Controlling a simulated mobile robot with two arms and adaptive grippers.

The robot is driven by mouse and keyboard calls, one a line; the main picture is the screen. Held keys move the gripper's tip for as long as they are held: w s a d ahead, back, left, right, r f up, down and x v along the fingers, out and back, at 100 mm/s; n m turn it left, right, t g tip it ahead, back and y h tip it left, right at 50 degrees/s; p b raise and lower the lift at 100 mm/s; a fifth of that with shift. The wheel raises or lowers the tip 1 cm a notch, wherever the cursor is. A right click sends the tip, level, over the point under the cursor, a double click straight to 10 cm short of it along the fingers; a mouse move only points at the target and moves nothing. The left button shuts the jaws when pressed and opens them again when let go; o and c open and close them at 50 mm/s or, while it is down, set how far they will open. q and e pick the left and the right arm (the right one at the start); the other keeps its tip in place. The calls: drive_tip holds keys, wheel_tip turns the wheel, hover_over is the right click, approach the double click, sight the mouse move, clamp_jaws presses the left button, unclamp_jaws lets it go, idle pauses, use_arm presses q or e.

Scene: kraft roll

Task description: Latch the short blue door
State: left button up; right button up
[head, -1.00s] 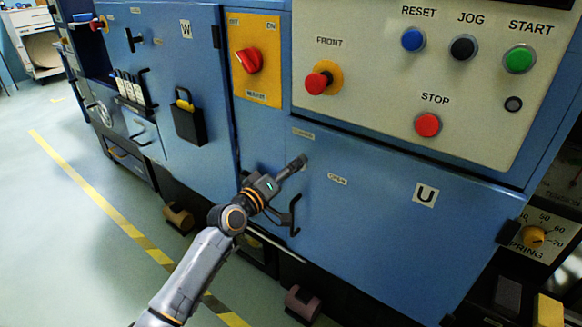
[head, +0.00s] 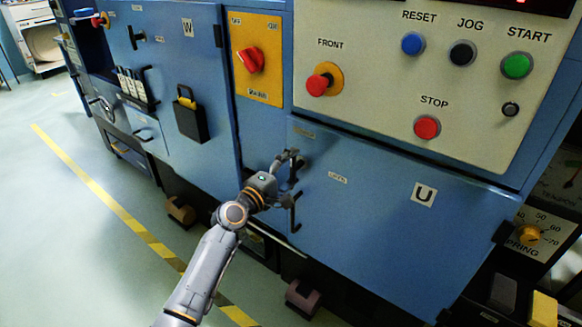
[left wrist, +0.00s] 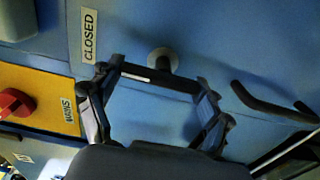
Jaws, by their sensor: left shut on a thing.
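The short blue door (head: 380,225), marked U, looks flush with the machine front. Its latch is a dark bar handle on a round grey hub (left wrist: 162,60). My left gripper (head: 292,163) is at this latch, near the door's upper left corner. In the left wrist view its two fingers are shut on the ends of the latch bar (left wrist: 155,78). The bar runs roughly up and down the door, toward the CLOSED label (left wrist: 88,37). The OPEN label (head: 338,178) is to the right of the latch. My right gripper is not in view.
A black pull handle (head: 295,212) sticks out just below the latch. The button panel (head: 375,85) is above the door, and a red rotary switch (head: 251,60) is at upper left. A spring dial (head: 530,235) is at the right. Floor is clear at left.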

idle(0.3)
use_arm(q)
drive_tip(key=o, duration=1.1)
drive_tip(key=v, duration=1.2)
